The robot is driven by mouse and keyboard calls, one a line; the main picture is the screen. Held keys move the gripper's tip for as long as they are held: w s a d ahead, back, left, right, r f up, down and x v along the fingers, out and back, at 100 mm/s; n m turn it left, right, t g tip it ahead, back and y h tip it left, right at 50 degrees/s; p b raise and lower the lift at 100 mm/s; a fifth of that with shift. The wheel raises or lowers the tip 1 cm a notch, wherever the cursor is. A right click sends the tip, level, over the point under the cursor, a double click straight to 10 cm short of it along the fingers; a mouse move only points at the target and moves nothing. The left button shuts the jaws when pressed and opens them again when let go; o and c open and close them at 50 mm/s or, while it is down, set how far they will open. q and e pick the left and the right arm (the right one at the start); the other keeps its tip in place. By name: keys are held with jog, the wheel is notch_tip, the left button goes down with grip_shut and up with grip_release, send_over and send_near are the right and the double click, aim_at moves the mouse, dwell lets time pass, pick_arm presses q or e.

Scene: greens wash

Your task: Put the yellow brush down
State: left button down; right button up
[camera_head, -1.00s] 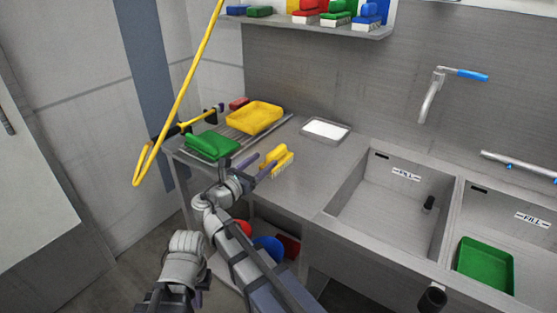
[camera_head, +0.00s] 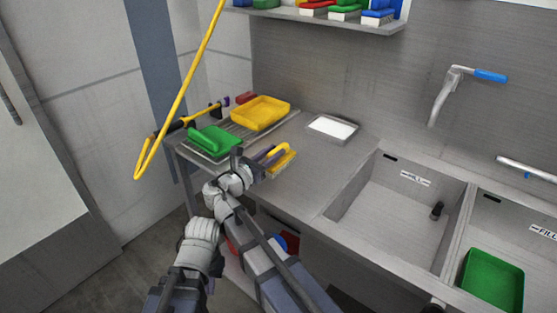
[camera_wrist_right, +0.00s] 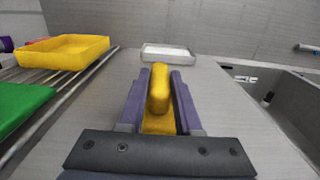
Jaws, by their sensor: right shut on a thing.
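The yellow brush (camera_head: 282,158) is in my right gripper (camera_head: 262,157), over the steel counter left of the sinks. In the right wrist view the brush's yellow handle (camera_wrist_right: 159,90) stands between the two purple-grey fingers of the right gripper (camera_wrist_right: 160,100), which are shut on it. In the head view the bristles are at or just above the counter top; I cannot tell whether they touch it. My left arm shows at the bottom left of the head view, but its fingertips are not clearly visible.
A yellow tray (camera_head: 260,113) and a green tray (camera_head: 213,140) lie on the wire rack at the left. A steel pan (camera_head: 332,128) with white contents stands behind the brush. Sinks lie to the right, one holding a green tray (camera_head: 492,280). Bare counter surrounds the brush.

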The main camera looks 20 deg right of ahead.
grip_shut()
dwell(0.3)
notch_tip(320, 180, up, 10)
jog(key=p, duration=1)
